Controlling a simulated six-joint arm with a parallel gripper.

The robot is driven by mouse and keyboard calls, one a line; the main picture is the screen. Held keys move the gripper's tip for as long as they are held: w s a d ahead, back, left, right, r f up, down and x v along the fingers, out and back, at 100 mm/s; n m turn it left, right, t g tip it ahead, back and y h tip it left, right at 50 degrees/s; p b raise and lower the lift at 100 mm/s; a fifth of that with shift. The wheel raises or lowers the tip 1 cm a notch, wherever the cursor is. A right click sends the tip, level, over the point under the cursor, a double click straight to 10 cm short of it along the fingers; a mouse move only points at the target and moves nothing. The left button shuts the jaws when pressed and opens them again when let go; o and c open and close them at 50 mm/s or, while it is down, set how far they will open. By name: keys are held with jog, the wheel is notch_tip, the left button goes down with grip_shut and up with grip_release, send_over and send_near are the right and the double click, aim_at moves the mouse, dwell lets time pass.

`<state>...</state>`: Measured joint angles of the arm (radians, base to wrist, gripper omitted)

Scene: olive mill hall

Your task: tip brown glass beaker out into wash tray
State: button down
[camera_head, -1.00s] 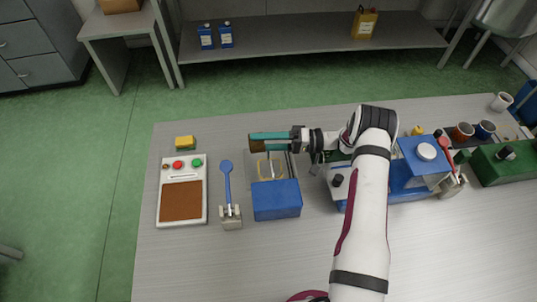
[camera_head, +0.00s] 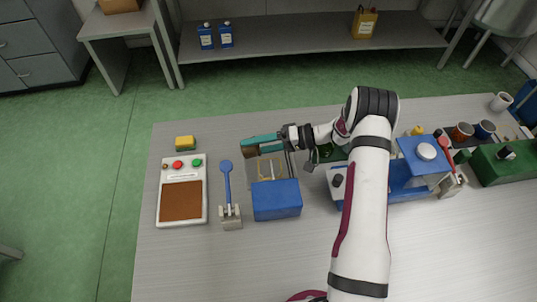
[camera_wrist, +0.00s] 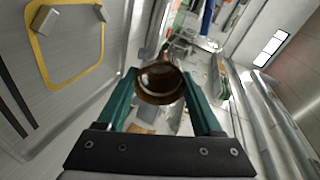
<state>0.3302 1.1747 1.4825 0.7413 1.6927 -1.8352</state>
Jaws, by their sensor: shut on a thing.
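My gripper (camera_head: 262,141) is shut on the brown glass beaker (camera_head: 250,152), its teal fingers on either side. In the wrist view the brown beaker (camera_wrist: 161,84) sits between the fingers (camera_wrist: 160,98), a round rim and dark inside facing the camera. Whether it holds anything cannot be told. In the head view the beaker is at the far left corner of a grey metal tray (camera_head: 285,172) with a yellow outline, apparently the wash tray, and seems above it. The yellow outline (camera_wrist: 45,68) also shows in the wrist view.
A blue box (camera_head: 276,203) adjoins the tray's near side. A blue lever (camera_head: 226,175) stands to its left, then a white panel with a brown pad (camera_head: 181,200). A yellow sponge-like block (camera_head: 185,142) lies behind. Blue and green equipment (camera_head: 400,185) fills the right side.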

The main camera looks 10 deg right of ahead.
jog(key=h, duration=0.2)
jog(key=a+h, duration=0.1)
jog(key=h, duration=0.1)
jog(key=shift+f, duration=0.1)
jog(key=shift+a+f+n+h, duration=0.2)
jog(key=shift+a+n+h, duration=0.1)
jog(key=shift+h, duration=0.7)
jog(key=a+h, duration=0.1)
jog(key=a+r+h, duration=0.1)
jog(key=shift+a+h+b, duration=0.15)
jog(key=shift+h+b, duration=0.15)
jog(key=shift+h, duration=0.1)
jog(key=a+h, duration=0.1)
jog(key=a+f+h, duration=0.1)
jog(key=h, duration=0.1)
jog(key=shift+a, duration=0.3)
jog(key=shift+a+f+h, duration=0.2)
jog(key=shift+a+h, duration=0.3)
jog(key=shift+h, duration=0.1)
jog(key=shift+a+f+h, duration=0.15)
jog(key=shift+a+h, duration=0.35)
jog(key=shift+h, duration=0.1)
